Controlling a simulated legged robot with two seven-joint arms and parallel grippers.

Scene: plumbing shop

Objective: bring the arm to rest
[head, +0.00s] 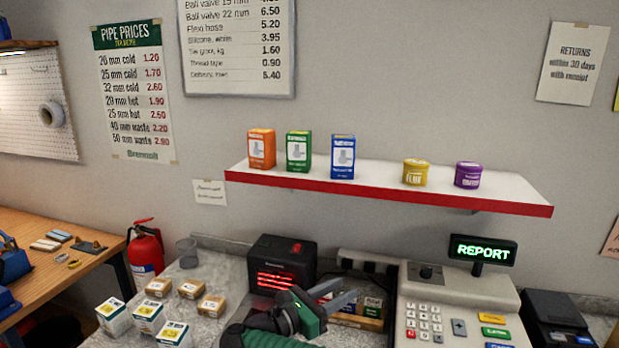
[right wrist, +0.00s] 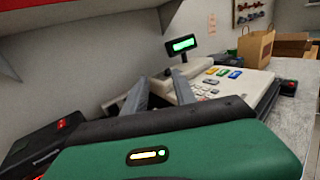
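My right gripper (head: 346,290) is in the lower middle of the head view, over the counter between the black scanner box and the cash register. Its two grey fingers point right and stand apart, with nothing seen held between them. In the right wrist view the same gripper (right wrist: 157,80) shows both fingers spread, with the cash register beyond them. My green and black right forearm hides part of the counter. My left gripper is in neither view.
A black box with red lights (head: 282,262) stands close left of the gripper. The cash register (head: 455,305), its display reading REPORT (head: 482,250), stands right. A red-edged shelf (head: 385,185) with boxes and tins hangs above. Small cartons (head: 150,315) stand left, near a fire extinguisher (head: 145,252).

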